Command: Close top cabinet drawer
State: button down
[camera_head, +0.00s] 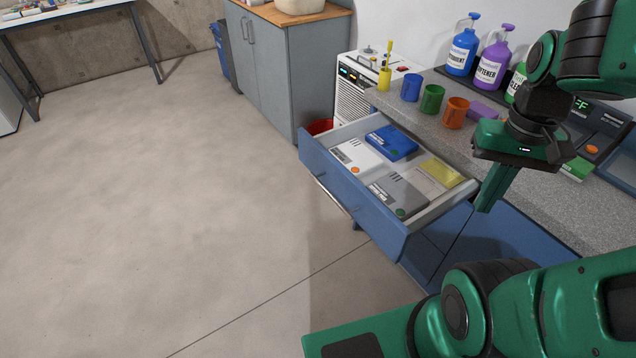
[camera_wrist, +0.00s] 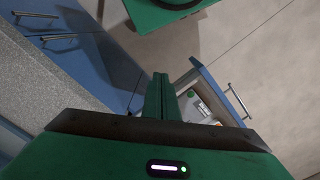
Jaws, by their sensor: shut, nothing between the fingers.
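The top cabinet drawer (camera_head: 352,205) is blue and stands pulled far out from the cabinet under the grey speckled counter. Its handle (camera_head: 332,197) is a metal bar on the front face. Inside lie a blue box, a white box, a grey box and a yellow item. My green gripper (camera_head: 487,203) is shut and empty, pointing down just right of the drawer's near side. In the wrist view the shut fingers (camera_wrist: 160,82) appear beside the drawer front (camera_wrist: 216,88), whose handle shows at the right. I cannot tell whether they touch the drawer.
The counter (camera_head: 480,150) holds blue, green and orange mugs, a purple item and several bottles at the back. A red bin (camera_head: 319,127) sits behind the drawer, near a grey cabinet (camera_head: 285,80). The floor (camera_head: 180,190) left of the drawer is clear.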

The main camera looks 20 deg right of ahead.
jog(key=shift+w+d, duration=0.15)
jog(key=shift+w, duration=0.05)
jog(key=w+a+f+n+h, duration=0.2)
jog(key=w+a+n, duration=0.9)
jog(key=w+n, duration=0.5)
jog(key=w+a+f+n+t+h, duration=0.1)
jog(key=w+a+f+n, duration=0.2)
jog(key=a+n, duration=0.45)
jog(key=w+a+f+n, duration=0.3)
jog(key=a+n, duration=0.1)
jog(key=a, duration=0.7)
jog(key=w+d+f, duration=0.2)
jog(key=d+f, duration=0.4)
jog(key=f, duration=0.4)
jog(key=shift+f, duration=0.35)
